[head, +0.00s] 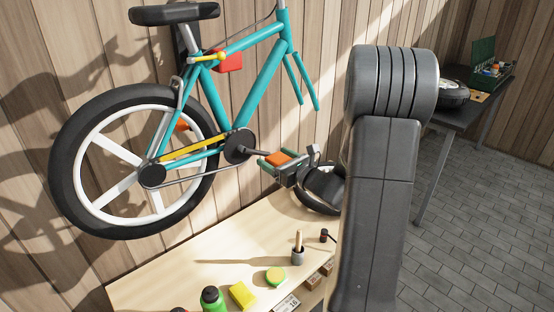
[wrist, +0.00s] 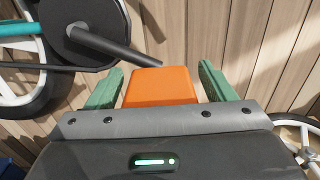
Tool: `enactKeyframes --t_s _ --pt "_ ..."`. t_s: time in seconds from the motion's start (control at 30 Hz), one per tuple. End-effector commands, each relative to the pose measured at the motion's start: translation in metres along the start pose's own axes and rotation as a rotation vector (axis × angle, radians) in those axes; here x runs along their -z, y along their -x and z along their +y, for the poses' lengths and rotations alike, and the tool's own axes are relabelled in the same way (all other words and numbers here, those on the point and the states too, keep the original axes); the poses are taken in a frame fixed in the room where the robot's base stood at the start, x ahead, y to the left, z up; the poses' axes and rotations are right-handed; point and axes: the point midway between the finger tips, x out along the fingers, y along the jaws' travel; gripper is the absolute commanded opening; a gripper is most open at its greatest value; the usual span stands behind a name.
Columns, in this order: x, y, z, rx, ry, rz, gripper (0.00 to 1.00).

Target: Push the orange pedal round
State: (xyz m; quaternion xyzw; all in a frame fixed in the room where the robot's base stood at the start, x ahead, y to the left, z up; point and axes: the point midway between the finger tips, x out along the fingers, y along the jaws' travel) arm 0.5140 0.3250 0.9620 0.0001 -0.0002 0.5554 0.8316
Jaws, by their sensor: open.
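The orange pedal (head: 278,158) is at the end of a dark crank arm (head: 256,152) on a teal bike (head: 232,97) held above the bench. In the wrist view the pedal (wrist: 160,87) is a smooth orange block at the far end of the crank arm (wrist: 115,46). My gripper (wrist: 162,70) is open, with one green finger on each side of the pedal. A narrow gap shows on the right side; on the left, finger and pedal are very close and I cannot tell whether they touch. In the head view my gripper partly hides the pedal.
A dark table (head: 440,122) stands at right.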

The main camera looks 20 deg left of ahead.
Motion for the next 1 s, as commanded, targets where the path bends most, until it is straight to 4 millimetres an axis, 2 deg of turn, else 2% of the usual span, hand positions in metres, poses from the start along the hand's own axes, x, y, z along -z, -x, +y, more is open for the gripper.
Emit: enactKeyframes --t_s 0.07,0.1,0.4,0.73,1.0 --pt "0.0 0.0 0.0 0.0 0.0 0.0 0.76" --pt "0.0 0.0 0.0 0.0 0.0 0.0 0.72" --pt "0.0 0.001 0.0 0.0 0.0 0.0 0.14" --pt "-0.002 0.001 -0.002 -0.001 0.048 0.001 0.14" --pt "-0.017 0.001 -0.008 0.0 0.222 -0.002 0.14"
